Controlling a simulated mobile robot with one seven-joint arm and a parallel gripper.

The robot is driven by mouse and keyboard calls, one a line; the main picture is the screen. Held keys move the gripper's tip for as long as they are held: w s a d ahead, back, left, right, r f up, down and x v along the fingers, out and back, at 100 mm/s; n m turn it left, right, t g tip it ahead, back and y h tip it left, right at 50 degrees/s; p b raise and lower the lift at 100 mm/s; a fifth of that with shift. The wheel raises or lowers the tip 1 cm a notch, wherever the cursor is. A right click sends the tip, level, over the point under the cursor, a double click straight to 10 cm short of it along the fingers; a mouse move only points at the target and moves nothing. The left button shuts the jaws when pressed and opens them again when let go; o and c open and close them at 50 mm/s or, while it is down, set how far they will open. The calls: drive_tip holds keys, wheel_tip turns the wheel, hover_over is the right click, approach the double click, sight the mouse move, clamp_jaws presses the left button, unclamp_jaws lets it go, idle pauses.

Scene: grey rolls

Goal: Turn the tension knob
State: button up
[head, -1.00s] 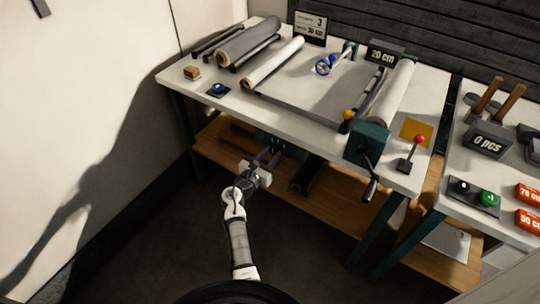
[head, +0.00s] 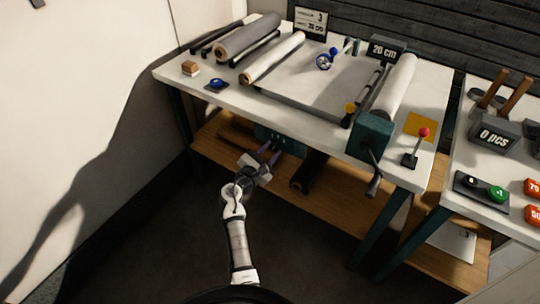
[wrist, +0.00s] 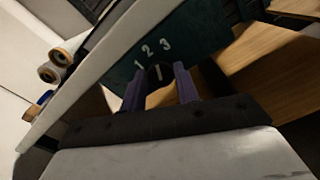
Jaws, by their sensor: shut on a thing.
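The dark tension knob (wrist: 158,73) sits on a green panel (head: 284,139) under the front edge of the white worktable (head: 232,108). The wrist view shows white numerals 1, 2 and 3 in an arc on the panel and a pale pointer mark on the knob. I cannot tell exactly which numeral the mark points at. My gripper (wrist: 160,87) has its two purple fingers on either side of the knob and is shut on it. In the head view my gripper (head: 270,154) reaches the panel from below and hides the knob.
A wooden shelf (head: 340,206) lies below the worktable, with a dark roll (head: 308,172) on it. A crank handle (head: 374,186) hangs at the table's front right. Grey and white rolls (head: 272,58) lie on top. The floor in front is clear.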

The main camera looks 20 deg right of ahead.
drive_tip(key=shift+f+m+b, duration=0.1)
drive_tip(key=shift+m+b, duration=1.1)
drive_tip(key=shift+m, duration=0.5)
drive_tip(key=o, duration=0.9)
drive_tip(key=shift+o, duration=0.2)
drive_tip(key=b+v, duration=0.2)
drive_tip(key=v, duration=1.1)
drive_tip(key=shift+s+a, duration=0.25)
drive_tip(key=shift+s, duration=0.05)
